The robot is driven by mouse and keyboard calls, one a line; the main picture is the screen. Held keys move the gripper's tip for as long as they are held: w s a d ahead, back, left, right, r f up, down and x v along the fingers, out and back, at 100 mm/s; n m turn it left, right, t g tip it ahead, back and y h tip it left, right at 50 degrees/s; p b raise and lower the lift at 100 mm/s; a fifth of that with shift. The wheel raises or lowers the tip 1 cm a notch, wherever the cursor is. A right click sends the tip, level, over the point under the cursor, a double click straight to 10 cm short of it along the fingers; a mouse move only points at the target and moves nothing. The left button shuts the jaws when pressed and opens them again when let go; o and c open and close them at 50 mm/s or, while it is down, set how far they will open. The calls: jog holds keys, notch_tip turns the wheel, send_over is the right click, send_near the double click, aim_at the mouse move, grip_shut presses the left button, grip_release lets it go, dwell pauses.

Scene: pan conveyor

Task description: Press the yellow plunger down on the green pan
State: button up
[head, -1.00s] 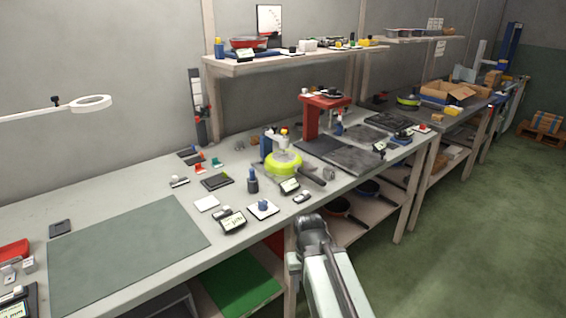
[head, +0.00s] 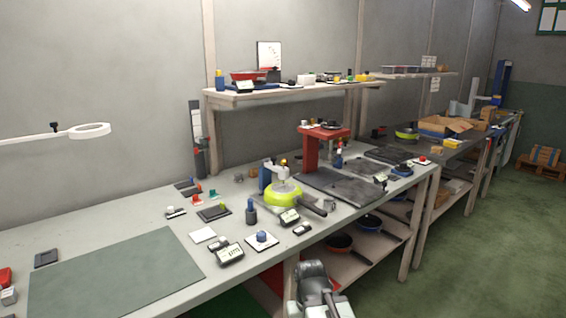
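The green pan (head: 285,193) sits on the long workbench, right of the picture's middle, with its dark handle (head: 312,207) toward the front right. A small press with a blue upright (head: 265,178) stands at the pan, with a pale part above the pan's middle. A small yellow-orange knob (head: 283,162) shows at its top, apparently the plunger; how far it is pressed is too small to tell. Part of my arm shows at the bottom middle, in front of the bench and well short of the pan. My gripper's fingers cannot be made out.
A black scale (head: 230,254), a white pad with a blue knob (head: 261,240) and a dark blue bottle (head: 251,213) stand between the bench's front edge and the pan. A red stand (head: 322,146) is behind right. The green-grey mat (head: 115,275) is clear. Open floor lies right.

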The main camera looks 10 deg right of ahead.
grip_shut()
jog(key=shift+d, duration=0.1)
dwell(1.4)
